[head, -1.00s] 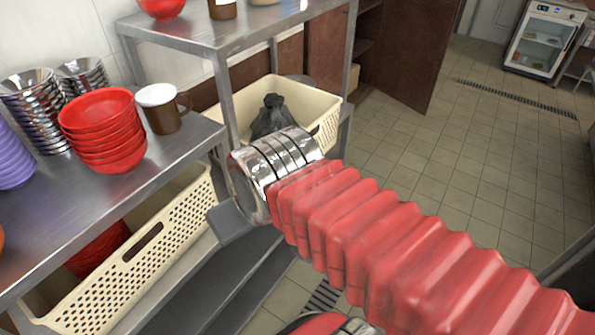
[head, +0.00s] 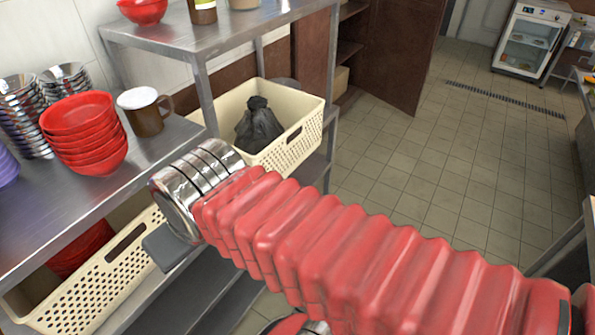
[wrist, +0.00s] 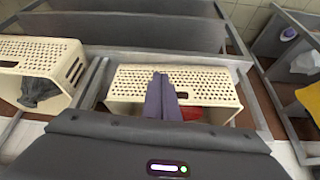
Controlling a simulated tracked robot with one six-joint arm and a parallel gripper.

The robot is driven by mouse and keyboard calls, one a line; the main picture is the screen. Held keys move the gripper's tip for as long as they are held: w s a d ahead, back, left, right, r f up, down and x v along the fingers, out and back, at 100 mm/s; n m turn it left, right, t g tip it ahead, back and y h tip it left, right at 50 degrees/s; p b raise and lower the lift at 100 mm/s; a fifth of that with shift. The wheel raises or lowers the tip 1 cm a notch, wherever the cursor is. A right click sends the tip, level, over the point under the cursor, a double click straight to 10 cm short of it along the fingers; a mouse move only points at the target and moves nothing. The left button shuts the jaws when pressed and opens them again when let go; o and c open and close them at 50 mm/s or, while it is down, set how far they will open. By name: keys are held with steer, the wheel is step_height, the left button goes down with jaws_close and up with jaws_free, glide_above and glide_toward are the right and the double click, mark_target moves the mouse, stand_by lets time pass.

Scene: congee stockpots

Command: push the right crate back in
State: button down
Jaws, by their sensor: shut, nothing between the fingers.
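Two cream perforated crates show. The right-hand one in the head view (head: 290,150) holds a black bag (head: 260,125) and juts out beyond the shelf above it; in the wrist view it is at the left (wrist: 50,52). The other crate (head: 90,285), at the lower left under the counter, holds red bowls (head: 80,250); in the wrist view it is in the middle (wrist: 210,82). My gripper (wrist: 160,77) is shut and empty, its fingers overlapping this crate's perforated front by the handle slot. Contact cannot be told. In the head view my arm hides most of it.
A steel counter (head: 60,215) carries red bowls (head: 85,130), metal bowls and a brown mug (head: 145,110). A shelf post (head: 205,95) stands between the crates. The tiled floor (head: 420,170) at the right is open.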

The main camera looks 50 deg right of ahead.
steer(key=s+d+f+m+h, duration=0.25)
steer(key=d+f+m, duration=0.55)
steer(key=d+f, duration=1.1)
steer(key=s+d+f+m+h, duration=0.25)
steer(key=d+f+m, duration=0.55)
steer(key=d+f, duration=1.1)
steer(key=w+d+r+m+t+h, duration=0.1)
steer(key=w+r+m+t+h, duration=0.1)
steer(key=r+m+t, duration=0.2)
steer(key=w+d+r+m+t+h, duration=0.2)
steer(key=r+m+t, duration=0.3)
steer(key=r, duration=0.5)
steer(key=shift+w+h, duration=0.5)
steer(key=shift+h, duration=0.3)
